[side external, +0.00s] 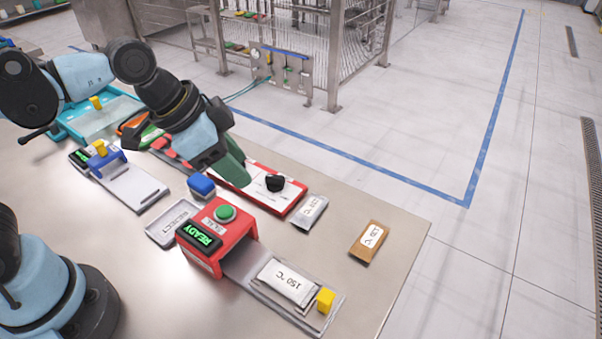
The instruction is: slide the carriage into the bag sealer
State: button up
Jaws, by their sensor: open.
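The bag sealer (222,234) is a red box with a green button on top and a dark display reading READY in green. A grey carriage (245,262) extends from its right side toward the front right. A silver bag (289,282) marked 150 °C lies on it, and a yellow block handle (326,300) stands at its outer end. My gripper (240,174) hangs behind the sealer, over a red-edged board, well apart from the carriage handle. Its dark green fingers are seen from the side and look empty; the gap between them is mostly hidden.
A red-edged board (290,206) with a black knob lies behind the sealer. A silver packet (309,212) and a brown packet (369,241) lie at the right. A REJECT tray (172,224) and blue block (201,185) are near the sealer. The table's front right is clear.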

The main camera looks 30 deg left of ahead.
aim_at(325, 297)
jog(key=s+d+f+m+g+h, duration=0.1)
jog(key=s+d+m+g, duration=0.1)
jog(key=d+m, duration=0.45)
jog(key=s+d+m+g+h, duration=0.1)
jog(key=s+d+m+g, duration=0.25)
jog(key=d, duration=0.55)
jog(key=shift+t, duration=0.45)
jog(key=shift+w+a+x, duration=0.1)
jog(key=shift+w+x, duration=0.05)
jog(key=shift+x, duration=2.85)
jog(key=shift+w+a+x, duration=0.15)
jog(key=shift+x, duration=2.8)
jog(key=shift+f, duration=0.1)
grip_shut()
